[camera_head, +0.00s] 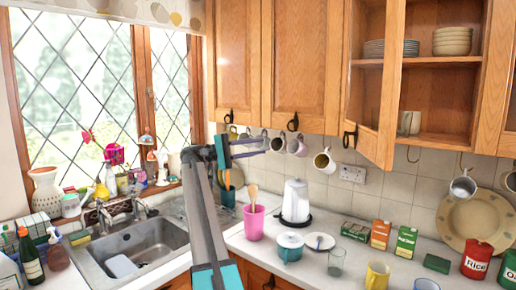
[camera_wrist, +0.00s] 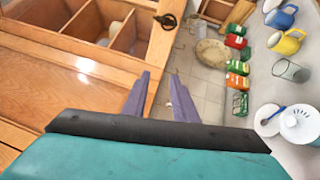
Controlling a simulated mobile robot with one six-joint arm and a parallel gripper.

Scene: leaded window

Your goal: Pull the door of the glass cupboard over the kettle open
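The glass cupboard's wooden-framed door (camera_head: 392,75) stands swung outward, with shelves of plates and bowls showing beside it. Its black handle (camera_head: 350,135) is near the bottom of the door. A black ring handle (camera_wrist: 168,20) shows at the top of the wrist view. My gripper (camera_head: 264,148) is left of and a little below the door handle, apart from it. Its two purple fingers (camera_wrist: 160,98) are spread with a clear gap and nothing between them. The white kettle (camera_head: 296,202) stands on the counter below.
Mugs (camera_head: 324,162) hang under the cupboards. A pink utensil cup (camera_head: 253,222), a teal pot (camera_head: 290,246) and food boxes (camera_head: 380,234) stand on the counter. The sink (camera_head: 140,248) is at the left. The space in front of the open door looks free.

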